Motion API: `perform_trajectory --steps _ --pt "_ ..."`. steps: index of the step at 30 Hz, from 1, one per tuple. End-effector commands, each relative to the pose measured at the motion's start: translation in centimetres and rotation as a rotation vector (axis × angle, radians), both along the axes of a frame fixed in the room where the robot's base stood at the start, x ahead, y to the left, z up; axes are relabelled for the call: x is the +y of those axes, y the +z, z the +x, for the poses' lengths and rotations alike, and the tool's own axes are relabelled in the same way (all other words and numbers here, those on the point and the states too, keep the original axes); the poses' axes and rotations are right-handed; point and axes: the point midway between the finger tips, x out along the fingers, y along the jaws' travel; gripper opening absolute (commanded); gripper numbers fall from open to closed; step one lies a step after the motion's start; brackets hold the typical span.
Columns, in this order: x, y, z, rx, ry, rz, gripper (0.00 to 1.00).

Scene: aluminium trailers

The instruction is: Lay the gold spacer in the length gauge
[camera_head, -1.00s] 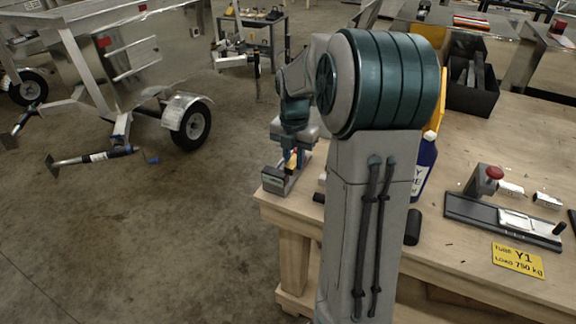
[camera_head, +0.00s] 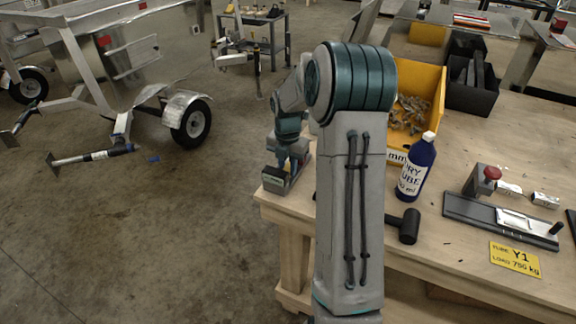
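My gripper (camera_head: 285,165) points down over a small grey fixture (camera_head: 273,184) at the table's left corner. The fixture looks like the length gauge, but it is small and partly covered by my gripper. I cannot make out the gold spacer now. It may be hidden between or behind my fingers. The fingers are too small and too covered to show whether they are open or shut.
On the wooden table (camera_head: 460,265) stand a yellow bin (camera_head: 436,98) of metal parts, a blue lube bottle (camera_head: 417,170), a black mallet (camera_head: 409,226), a black plate fixture (camera_head: 480,214) with a red knob (camera_head: 492,172), and a yellow sign (camera_head: 515,259).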

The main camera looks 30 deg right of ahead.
Motion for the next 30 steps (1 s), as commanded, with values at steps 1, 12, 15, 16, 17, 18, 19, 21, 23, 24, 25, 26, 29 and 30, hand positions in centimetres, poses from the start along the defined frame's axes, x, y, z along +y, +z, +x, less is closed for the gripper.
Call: perform_trajectory --steps 1,12,15,16,17,18,19,21,23,24,25,26,29,30 --pt "0.0 0.0 0.0 0.0 0.0 0.0 0.0" --pt "0.0 -0.3 0.0 0.0 0.0 0.0 0.44" --pt "0.0 -0.2 0.0 0.0 0.0 0.0 0.44" --pt "0.0 -0.1 0.0 0.0 0.0 0.0 0.44" --pt "0.0 0.0 0.0 -0.001 0.0 0.001 0.44" --pt "0.0 0.3 0.0 -0.001 0.0 0.0 0.44" --pt "0.0 0.6 0.1 -0.002 0.0 -0.001 0.44" --pt "0.0 1.6 0.1 -0.003 0.0 -0.001 0.44" --pt "0.0 2.7 0.1 -0.005 0.0 -0.001 0.44" --pt "0.0 3.5 0.1 -0.005 0.001 -0.001 0.44" --pt "0.0 4.2 0.1 -0.006 0.001 -0.001 0.44" --pt "0.0 5.0 0.1 -0.006 0.001 -0.001 0.44" --pt "0.0 7.2 0.1 -0.006 0.0 -0.001 0.44" --pt "0.0 8.0 0.1 -0.005 0.0 -0.001 0.44"
